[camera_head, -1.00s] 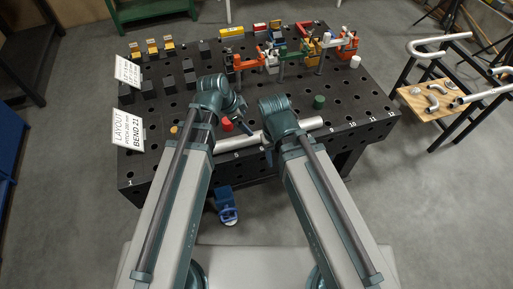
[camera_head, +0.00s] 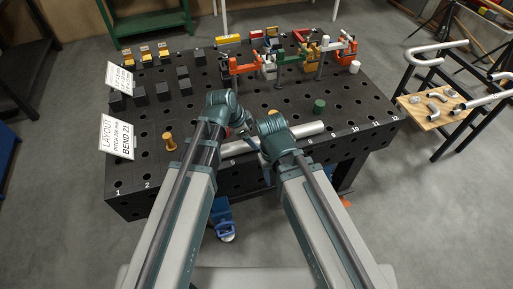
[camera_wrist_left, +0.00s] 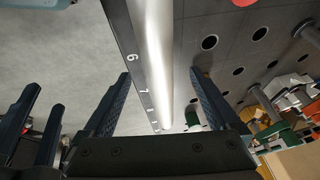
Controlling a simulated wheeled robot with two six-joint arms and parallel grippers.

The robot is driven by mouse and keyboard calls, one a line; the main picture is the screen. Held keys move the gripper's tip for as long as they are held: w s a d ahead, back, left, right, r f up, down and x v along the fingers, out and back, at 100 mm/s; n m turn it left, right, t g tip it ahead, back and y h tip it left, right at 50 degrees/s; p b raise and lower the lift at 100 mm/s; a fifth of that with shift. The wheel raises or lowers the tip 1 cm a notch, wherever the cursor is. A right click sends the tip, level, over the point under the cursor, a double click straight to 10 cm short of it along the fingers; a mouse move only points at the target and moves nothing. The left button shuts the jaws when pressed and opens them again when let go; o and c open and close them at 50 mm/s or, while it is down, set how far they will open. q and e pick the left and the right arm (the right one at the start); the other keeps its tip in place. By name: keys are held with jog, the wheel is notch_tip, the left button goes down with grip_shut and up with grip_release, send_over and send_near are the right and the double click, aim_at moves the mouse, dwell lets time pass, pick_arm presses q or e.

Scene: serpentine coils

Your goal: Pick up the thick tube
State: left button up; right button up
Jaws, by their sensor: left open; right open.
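The thick tube (camera_head: 308,129) is a pale metal cylinder lying along the front edge of the black table, partly hidden by my arms in the head view. In the left wrist view the tube (camera_wrist_left: 154,60) runs lengthwise between the open fingers of my left gripper (camera_wrist_left: 160,82); I cannot tell whether they touch it. In the head view my left gripper (camera_head: 250,138) is over the tube's middle. My right gripper (camera_head: 268,164) is open, low and close beside it at the table's front edge, its fingers mostly hidden by its own arm.
The black table (camera_head: 350,110) has many holes and numbers along its front edge. Clamps (camera_head: 290,60) and dark blocks (camera_head: 163,91) are farther back. A rack with bent tubes (camera_head: 436,50) stands at right.

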aim_at(255, 140)
pick_arm(q)
jog(key=b+x, duration=0.4)
jog(key=x, duration=0.1)
jog(key=shift+d+f+b, duration=0.15)
jog(key=shift+f+b, duration=0.05)
jog(key=shift+b, duration=0.2)
jog(key=shift+r, duration=0.1)
jog(key=shift+s, duration=0.1)
grip_shut()
